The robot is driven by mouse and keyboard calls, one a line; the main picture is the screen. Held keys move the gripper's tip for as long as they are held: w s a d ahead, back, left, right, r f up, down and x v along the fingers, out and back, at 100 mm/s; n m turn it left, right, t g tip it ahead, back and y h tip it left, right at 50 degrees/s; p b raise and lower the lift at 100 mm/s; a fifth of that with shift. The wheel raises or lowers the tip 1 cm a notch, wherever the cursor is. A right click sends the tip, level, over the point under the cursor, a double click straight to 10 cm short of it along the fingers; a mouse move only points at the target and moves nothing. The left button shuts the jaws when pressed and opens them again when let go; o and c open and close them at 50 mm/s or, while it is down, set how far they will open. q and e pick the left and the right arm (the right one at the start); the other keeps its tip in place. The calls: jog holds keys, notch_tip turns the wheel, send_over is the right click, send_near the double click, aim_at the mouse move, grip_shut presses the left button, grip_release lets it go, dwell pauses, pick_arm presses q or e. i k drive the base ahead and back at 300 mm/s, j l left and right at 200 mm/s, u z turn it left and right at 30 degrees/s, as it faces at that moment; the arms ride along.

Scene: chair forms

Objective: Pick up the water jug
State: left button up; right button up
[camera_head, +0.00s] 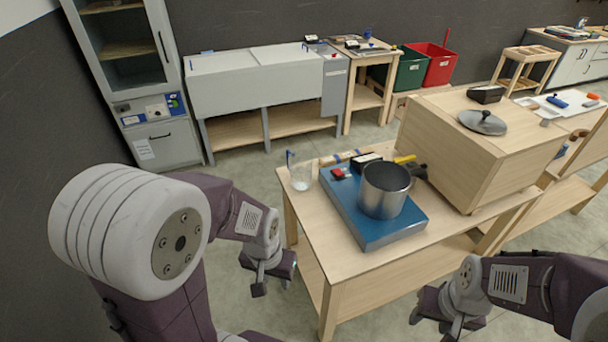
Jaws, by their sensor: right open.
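A clear jug (300,178) with a blue handle stands upright on the left back corner of the wooden table, beside the blue hot plate. I take it to be the water jug. My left gripper (272,287) points down off the table's left side, below and left of the jug, apart from it. Its fingers look spread with nothing between them. My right gripper (432,326) points down off the front of the table, far from the jug. It is open and empty.
A metal pot (384,194) sits on the blue hot plate (395,238), right of the jug. A wooden box (441,150) with a pot lid (482,123) on top fills the table's right side. The table's front left strip (315,240) is bare.

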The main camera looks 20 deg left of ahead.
aim_at(299, 162)
jog(key=j+z, duration=0.35)
jog(key=j, duration=0.35)
jog(key=j+z, duration=0.4)
jog(key=j, duration=0.3)
jog(key=k+j+z, duration=0.15)
jog(key=j+z, duration=0.2)
jog(key=j, duration=0.3)
jog(key=j+z, duration=0.25)
jog(key=j, duration=0.25)
jog(key=j+z, duration=0.3)
jog(key=j, duration=0.25)
jog(key=k+j+z, duration=0.1)
jog(key=j+z, duration=0.15)
jog(key=j, duration=0.25)
jog(key=k+j+z, duration=0.25)
jog(key=j, duration=0.25)
jog(key=i+j, duration=0.05)
jog(key=i, duration=0.05)
